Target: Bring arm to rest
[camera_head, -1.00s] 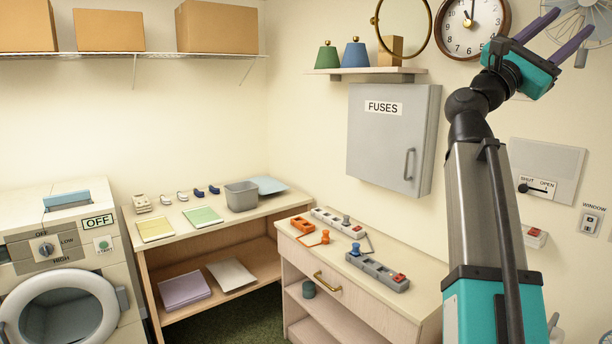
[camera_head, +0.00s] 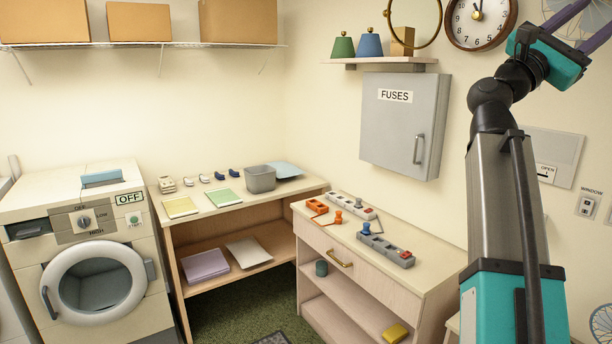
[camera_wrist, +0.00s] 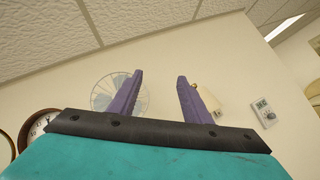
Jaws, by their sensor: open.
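My arm stands raised at the right of the head view, with my gripper (camera_head: 592,22) high up near the wall clock, partly cut off by the picture's edge. In the wrist view my gripper (camera_wrist: 158,98) shows two purple fingers spread well apart with nothing between them. Behind them are the plain wall, a round wire fan (camera_wrist: 105,92) and the ceiling. My gripper is apart from the clock (camera_head: 480,14), which also shows at the lower left of the wrist view (camera_wrist: 38,128).
A grey fuse box (camera_head: 402,125) and a wall shelf (camera_head: 385,63) with two lampshade-like cones are left of my arm. Below stands a cabinet (camera_head: 440,274) with power strips. A desk (camera_head: 290,194) and washing machine (camera_head: 60,245) are further left. Green floor (camera_head: 235,318) shows between.

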